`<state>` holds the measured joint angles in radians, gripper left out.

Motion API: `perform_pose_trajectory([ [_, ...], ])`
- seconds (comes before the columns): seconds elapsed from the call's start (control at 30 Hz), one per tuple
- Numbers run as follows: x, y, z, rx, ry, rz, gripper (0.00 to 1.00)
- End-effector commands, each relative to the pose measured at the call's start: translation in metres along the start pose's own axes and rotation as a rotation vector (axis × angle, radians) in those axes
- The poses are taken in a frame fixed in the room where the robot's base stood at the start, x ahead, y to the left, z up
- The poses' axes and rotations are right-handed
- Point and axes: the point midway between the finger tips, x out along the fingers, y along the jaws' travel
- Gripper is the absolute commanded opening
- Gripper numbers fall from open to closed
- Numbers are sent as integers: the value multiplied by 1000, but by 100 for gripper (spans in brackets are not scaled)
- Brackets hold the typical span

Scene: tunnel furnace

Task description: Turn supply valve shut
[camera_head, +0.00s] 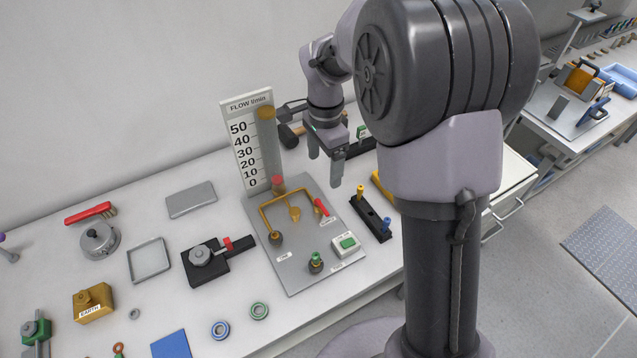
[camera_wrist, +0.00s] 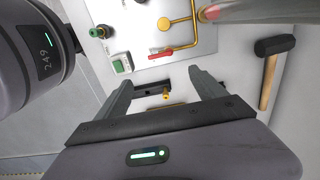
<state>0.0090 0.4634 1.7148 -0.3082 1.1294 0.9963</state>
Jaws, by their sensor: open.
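A grey panel (camera_head: 305,237) lies on the bench with brass pipework on it. A red lever handle (camera_head: 321,207) sits at the right end of the pipe; it also shows in the wrist view (camera_wrist: 160,52), lying roughly crosswise. It looks like the supply valve, but the panel labels are too small to read. A flow gauge board (camera_head: 245,140) with a clear tube stands behind the panel. My gripper (camera_head: 325,170) is open and empty, pointing down above the bench beyond the lever. In the wrist view its fingertips (camera_wrist: 160,80) are apart, with the lever beyond them.
A black block with yellow and blue pegs (camera_head: 370,215) stands right of the panel. A green button box (camera_head: 346,244) and a green-topped knob (camera_head: 316,261) are on the panel's near side. A hammer (camera_wrist: 270,72) lies beside my gripper. A clamp (camera_head: 208,261) stands left.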

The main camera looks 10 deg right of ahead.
Motion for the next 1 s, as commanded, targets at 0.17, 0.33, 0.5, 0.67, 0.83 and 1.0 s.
perform_pose_trajectory([
  [0.17,62,1,1,-1,-2,4,80],
  [0.33,109,1,1,-2,-2,4,80],
  [0.5,137,1,0,-2,-1,1,80],
  [0.67,145,0,0,-2,-1,0,80],
  [0.83,145,0,0,-2,-1,0,80],
  [1.0,145,0,0,-2,-1,-1,54],
])
